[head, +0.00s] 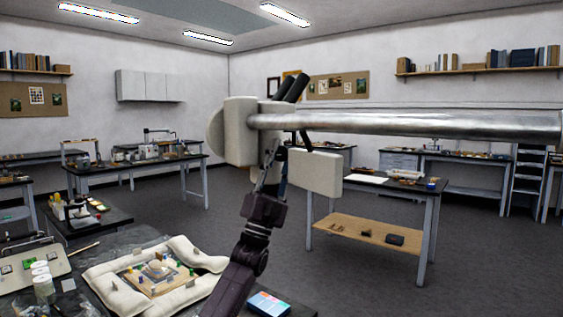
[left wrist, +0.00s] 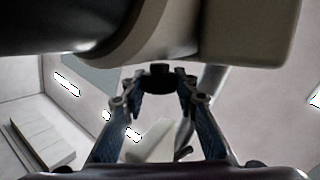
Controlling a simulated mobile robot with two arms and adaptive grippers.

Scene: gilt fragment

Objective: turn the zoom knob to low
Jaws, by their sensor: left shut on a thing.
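A stereo microscope head (head: 241,128) with a cream body and black eyepieces (head: 291,88) hangs on a thick metal boom (head: 410,125). My left arm rises from the bottom of the head view, and its gripper (head: 274,157) reaches the underside of the microscope head. In the left wrist view, the left gripper (left wrist: 158,90) has its two fingers on either side of a small dark knob (left wrist: 158,75) and is shut on it. The knob's setting marks cannot be read. In the head view the knob is hidden by the fingers. My right gripper is not in view.
Below, a dark bench holds a cream padded cushion (head: 100,283) around a small fragment (head: 157,268), white jars (head: 42,284) and a coloured box (head: 268,304). A side table (head: 382,183) stands behind at right. The floor between the benches is clear.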

